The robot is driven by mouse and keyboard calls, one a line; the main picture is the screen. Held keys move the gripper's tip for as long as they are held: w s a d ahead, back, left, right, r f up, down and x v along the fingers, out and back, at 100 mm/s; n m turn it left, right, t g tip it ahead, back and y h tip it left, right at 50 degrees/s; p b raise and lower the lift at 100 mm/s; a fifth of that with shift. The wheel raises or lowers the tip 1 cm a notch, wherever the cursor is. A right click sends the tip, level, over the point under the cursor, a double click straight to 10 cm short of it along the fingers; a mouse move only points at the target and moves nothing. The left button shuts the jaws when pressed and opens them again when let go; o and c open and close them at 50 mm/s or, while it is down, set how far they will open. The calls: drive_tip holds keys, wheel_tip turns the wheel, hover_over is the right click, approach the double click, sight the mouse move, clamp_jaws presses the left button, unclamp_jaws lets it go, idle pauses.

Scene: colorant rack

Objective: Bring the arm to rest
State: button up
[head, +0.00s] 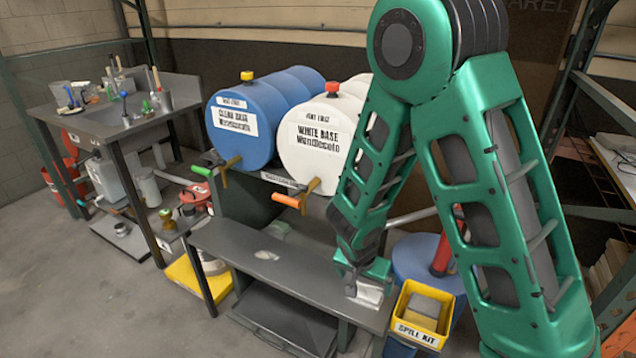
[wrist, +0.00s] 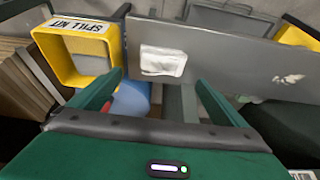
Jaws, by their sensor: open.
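My green arm comes in from the right of the head view and bends down to my gripper (head: 362,280) at the right end of a grey bench (head: 275,262). In the wrist view my gripper (wrist: 160,84) has its two green fingers spread apart with nothing held between them. A white folded cloth or pad (wrist: 163,61) lies on the grey bench (wrist: 225,60) just beyond the fingertips. It also shows in the head view, partly behind the gripper (head: 370,295). I cannot tell whether the fingers touch the bench.
A yellow spill kit bin (head: 421,315) stands close right of the gripper, by a blue drum (head: 425,262). A blue barrel (head: 240,130) and a white barrel (head: 312,150) lie behind the bench. A cluttered worktable (head: 110,125) stands left. The floor at front left is clear.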

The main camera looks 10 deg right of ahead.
drive_tip(key=s+d+r+n+t+y, duration=0.1)
drive_tip(key=s+d+r+n, duration=0.35)
drive_tip(key=r, duration=0.85)
drive_tip(key=s+d+r+n+y, duration=0.25)
drive_tip(key=s+d+r, duration=0.3)
drive_tip(key=r, duration=0.75)
drive_tip(key=s+d+m+g, duration=0.2)
drive_tip(key=s+d, duration=0.3)
drive_tip(key=s, duration=0.3)
drive_tip(key=s+d+f+m+g, duration=0.1)
drive_tip(key=s+d+m, duration=0.3)
drive_tip(key=s, duration=0.5)
drive_tip(key=shift+s+d+f+g+h, duration=0.25)
drive_tip(key=shift+d+g+h, duration=0.1)
drive_tip(key=shift+d+g, duration=0.45)
drive_tip(key=shift+a, duration=0.15)
drive_tip(key=shift+w+f, duration=0.25)
drive_tip(key=shift+w, duration=0.4)
